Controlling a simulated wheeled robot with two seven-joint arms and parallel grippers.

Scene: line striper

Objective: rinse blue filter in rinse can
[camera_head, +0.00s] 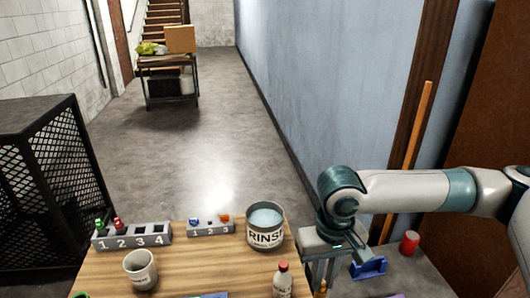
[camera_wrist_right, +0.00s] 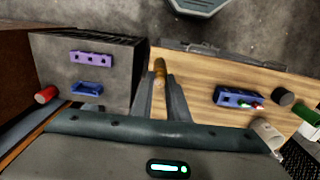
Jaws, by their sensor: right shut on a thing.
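The rinse can (camera_head: 265,231), a white-labelled tin holding pale liquid, stands upright near the table's far right edge. Behind the mug and beside the can is a small grey rack numbered 1 to 3 (camera_head: 211,230). A small blue piece (camera_head: 194,221), possibly the blue filter, sits at its slot 1, and an orange piece (camera_head: 224,217) at slot 3. My right gripper (camera_head: 320,284) points down, right of the can and apart from it. It is shut on a small amber piece (camera_wrist_right: 160,70), mostly hidden by the fingers. My left gripper is not in view.
A rack numbered 1 to 4 (camera_head: 131,237) stands at the table's left, with a white mug (camera_head: 140,268) in front. A red-capped bottle (camera_head: 282,281) stands near my right gripper. A blue bracket (camera_head: 369,268) and red can (camera_head: 409,243) are on the grey surface at right.

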